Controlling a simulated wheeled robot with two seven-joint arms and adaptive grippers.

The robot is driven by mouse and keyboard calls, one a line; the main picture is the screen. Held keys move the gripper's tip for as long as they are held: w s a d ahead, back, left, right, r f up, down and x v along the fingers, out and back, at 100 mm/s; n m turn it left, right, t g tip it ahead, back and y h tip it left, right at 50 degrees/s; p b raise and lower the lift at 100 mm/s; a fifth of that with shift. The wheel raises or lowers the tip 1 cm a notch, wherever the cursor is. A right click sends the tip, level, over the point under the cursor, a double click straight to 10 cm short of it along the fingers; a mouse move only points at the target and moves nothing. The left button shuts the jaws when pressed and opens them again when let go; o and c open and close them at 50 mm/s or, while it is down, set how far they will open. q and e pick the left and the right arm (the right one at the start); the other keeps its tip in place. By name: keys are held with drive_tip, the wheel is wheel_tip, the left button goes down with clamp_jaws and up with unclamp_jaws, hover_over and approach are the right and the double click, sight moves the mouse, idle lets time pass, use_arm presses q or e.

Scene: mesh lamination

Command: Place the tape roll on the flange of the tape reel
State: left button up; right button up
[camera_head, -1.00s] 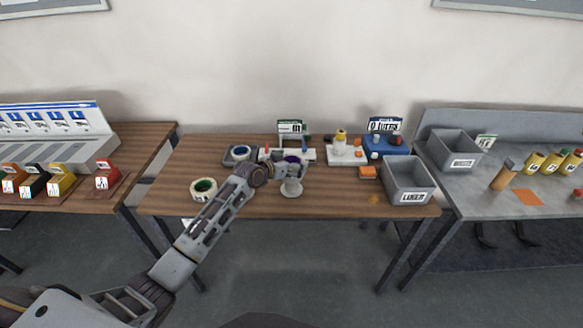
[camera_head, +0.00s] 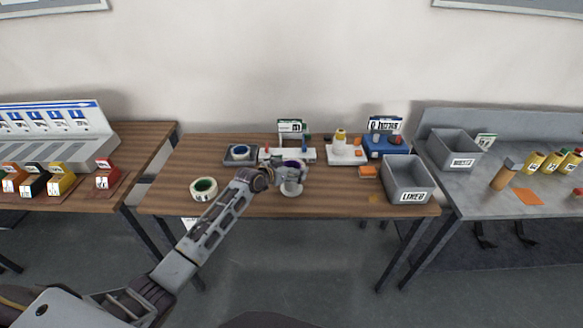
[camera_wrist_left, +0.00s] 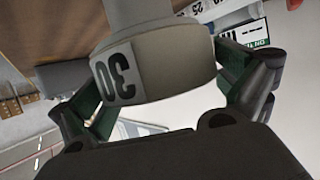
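The tape reel (camera_head: 291,190) is a white pedestal with a round base near the middle of the table. My left gripper (camera_head: 292,176) is at its upper part. A pale tape roll with a purple inner rim (camera_head: 293,163) sits between the fingers, above the base. In the left wrist view the tape roll (camera_wrist_left: 150,70) shows a "30" label, and my left gripper's green-padded fingers (camera_wrist_left: 165,95) close on its two sides. A narrower pale cylinder (camera_wrist_left: 138,14) meets the roll. Whether the roll rests fully on the flange is hidden. My right gripper is out of view.
A green-cored roll (camera_head: 203,189) lies at the table's left. A blue-cored roll (camera_head: 240,153) sits on a dark tray behind it. A white fixture (camera_head: 345,152), a blue fixture (camera_head: 386,145) and a grey bin (camera_head: 409,181) stand to the right. The front middle is clear.

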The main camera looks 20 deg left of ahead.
use_arm(q)
drive_tip(key=shift+r, duration=0.15)
drive_tip(key=v, duration=1.2)
drive_tip(key=shift+b, duration=0.3)
idle(0.8)
